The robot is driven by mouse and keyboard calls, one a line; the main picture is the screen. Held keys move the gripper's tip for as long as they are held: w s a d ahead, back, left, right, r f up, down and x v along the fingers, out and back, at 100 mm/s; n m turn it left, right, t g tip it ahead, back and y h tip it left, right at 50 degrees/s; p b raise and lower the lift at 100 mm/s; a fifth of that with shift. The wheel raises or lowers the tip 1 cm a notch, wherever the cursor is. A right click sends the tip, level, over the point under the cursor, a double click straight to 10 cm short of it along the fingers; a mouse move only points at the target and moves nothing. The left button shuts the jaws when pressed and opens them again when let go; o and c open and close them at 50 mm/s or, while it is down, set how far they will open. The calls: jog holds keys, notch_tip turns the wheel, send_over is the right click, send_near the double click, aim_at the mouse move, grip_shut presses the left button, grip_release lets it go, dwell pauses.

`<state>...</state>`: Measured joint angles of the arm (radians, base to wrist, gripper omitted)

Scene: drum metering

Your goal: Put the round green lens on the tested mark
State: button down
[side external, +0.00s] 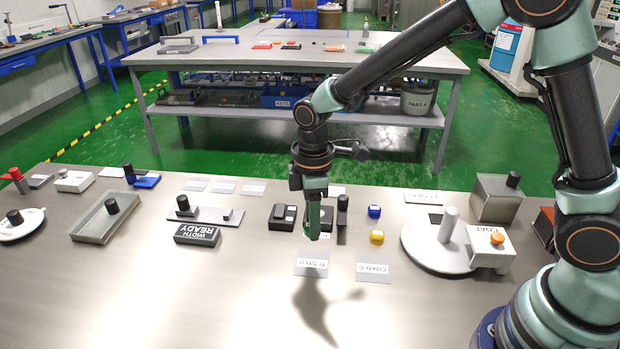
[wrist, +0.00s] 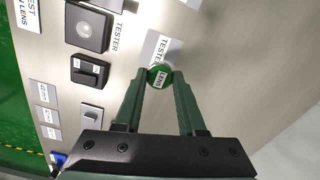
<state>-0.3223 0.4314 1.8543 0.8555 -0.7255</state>
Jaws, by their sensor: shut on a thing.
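The round green lens (wrist: 158,78), with a small LENS label, is held between the fingertips of my gripper (wrist: 157,74) in the wrist view. In the side view my gripper (side external: 313,233) points down, and the lens cannot be told apart from the green fingers. The tested mark (side external: 311,258) is a grey card with a white label on the table, just in front of the fingertips in the picture. In the wrist view its card (wrist: 157,47) shows right beside the lens, partly covered by it. The height of the lens above the table is hard to tell.
The loaded mark (side external: 373,270) lies right of the tested mark. A round white plate with a post (side external: 435,250) is at right.

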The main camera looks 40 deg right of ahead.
aim_at(312, 263)
notch_tip(312, 263, down, 9)
dwell(0.4)
jog(key=shift+f, duration=0.15)
jog(key=c, duration=0.5)
grip_release()
notch_tip(312, 263, up, 12)
jog(key=shift+r, duration=0.1)
jog(key=s+d+r+m+t, duration=0.5)
jog(key=s+d+r+m, duration=0.5)
jog(key=d+r+m, duration=0.2)
jog(key=shift+s+d+r+t, duration=0.3)
jog(key=shift+s+d, duration=0.05)
jog(key=shift+d, duration=0.2)
